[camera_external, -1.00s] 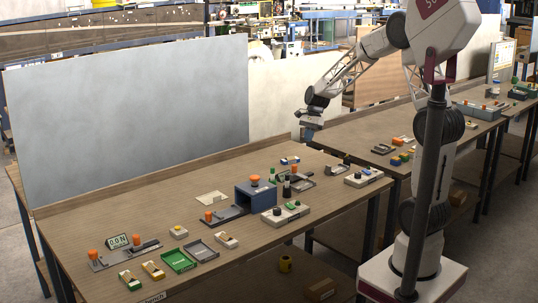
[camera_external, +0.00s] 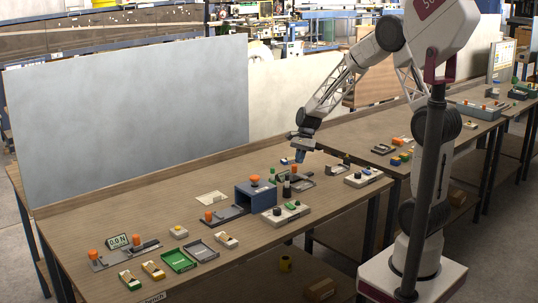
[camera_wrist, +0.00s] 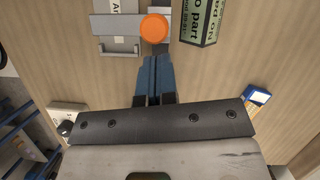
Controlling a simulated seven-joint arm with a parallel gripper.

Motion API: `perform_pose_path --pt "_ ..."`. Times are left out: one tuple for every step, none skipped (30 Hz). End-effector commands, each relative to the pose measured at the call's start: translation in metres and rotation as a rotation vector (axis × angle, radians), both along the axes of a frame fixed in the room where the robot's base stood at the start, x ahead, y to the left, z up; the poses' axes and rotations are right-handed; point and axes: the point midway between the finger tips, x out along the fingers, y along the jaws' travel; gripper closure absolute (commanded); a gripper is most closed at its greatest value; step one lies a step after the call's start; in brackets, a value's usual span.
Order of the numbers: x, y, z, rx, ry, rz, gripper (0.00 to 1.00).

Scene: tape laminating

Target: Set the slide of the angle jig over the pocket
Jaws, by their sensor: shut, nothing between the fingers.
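The angle jig (camera_external: 308,184) is a grey fixture towards the right end of the near bench, with an orange knob (camera_external: 294,168). In the wrist view its orange knob (camera_wrist: 155,27) stands at the top middle, beside a grey bar of the slide (camera_wrist: 115,27). A grey bracket (camera_wrist: 121,49) and a white label partly reading "An" lie left of the knob. The pocket cannot be made out clearly. My gripper (camera_external: 299,159) hangs over the bench just behind the jig. Its blue fingers (camera_wrist: 157,62) are shut and empty, with their tips close to the knob in the picture.
A dark block with a printed label (camera_wrist: 198,20) stands right of the knob. A blue and yellow piece (camera_wrist: 256,97) lies at the right. A blue box with an orange knob (camera_external: 255,196) stands left of the jig. Bare wood lies around my fingers.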

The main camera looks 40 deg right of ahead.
Motion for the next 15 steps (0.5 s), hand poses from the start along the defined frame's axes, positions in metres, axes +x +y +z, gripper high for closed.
perform_pose_path --pt "-0.0006 0.0024 0.0 0.0 0.0 0.0 1.0" --pt "-0.0008 0.0033 0.0001 0.0 0.0 0.0 1.0" --pt "-0.001 0.0044 0.0001 0.0 0.0 0.0 1.0" --pt "-0.001 0.005 0.0001 0.0 0.0 0.0 1.0" --pt "-0.0011 0.0054 0.0002 0.0 0.0 -0.001 1.0" --pt "-0.0012 0.0059 0.0001 0.0 0.0 -0.001 1.0" --pt "-0.0012 0.006 0.0001 0.0 0.0 -0.001 1.0" --pt "-0.0012 0.0061 0.0001 0.0 0.0 -0.001 1.0" --pt "-0.0012 0.0061 0.0001 0.0 0.0 -0.001 1.0" --pt "-0.0012 0.0061 0.0001 0.0 0.0 -0.001 1.0" --pt "-0.0011 0.006 0.0002 0.0 0.0 -0.001 1.0" --pt "-0.0012 0.006 0.0002 0.0 0.0 -0.001 1.0" --pt "-0.0011 0.006 0.0002 0.0 0.0 -0.001 1.0" --pt "-0.0011 0.0059 0.0001 0.0 0.0 0.0 1.0" --pt "-0.0011 0.0061 0.0001 0.0 0.0 0.0 1.0"
